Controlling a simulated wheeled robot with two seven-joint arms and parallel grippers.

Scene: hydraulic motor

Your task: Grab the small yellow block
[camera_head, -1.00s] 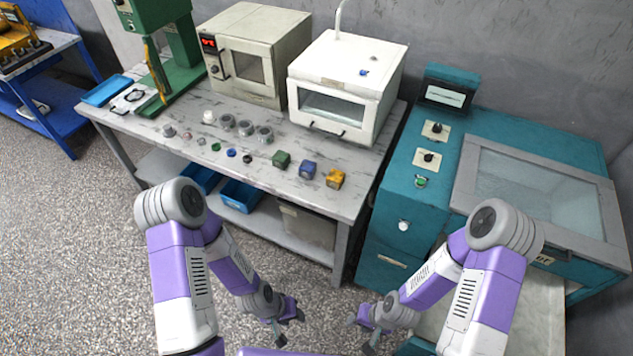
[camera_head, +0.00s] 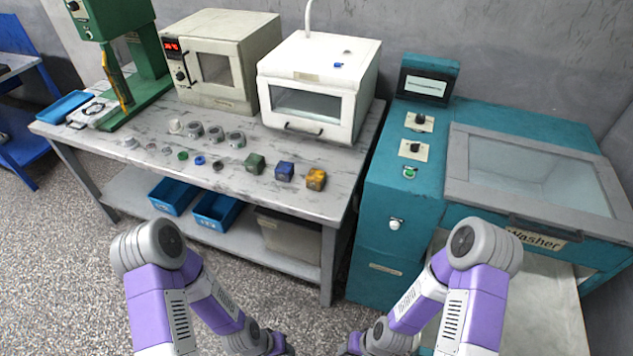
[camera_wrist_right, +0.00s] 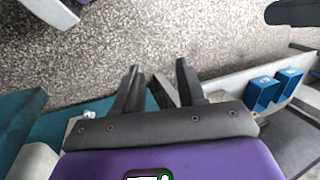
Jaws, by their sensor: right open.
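The small yellow block (camera_head: 316,179) sits on the marbled workbench near its front right corner. It is the rightmost in a row, just right of a blue block (camera_head: 285,171) and a green block (camera_head: 255,163). My right gripper (camera_wrist_right: 158,75) is open and empty in the right wrist view, over the floor, with its two fingers apart. In the head view it is low and mostly cut off by the bottom edge, well short of the block. My left gripper (camera_head: 282,345) is also at the bottom edge, mostly cut off, so its jaws cannot be judged.
The workbench (camera_head: 100,140) holds several small round parts, a white oven (camera_head: 315,105), a beige oven (camera_head: 222,95) and a green press (camera_head: 140,75). Blue bins (camera_head: 215,212) stand on its lower shelf. A teal washer (camera_head: 400,200) stands close on the right.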

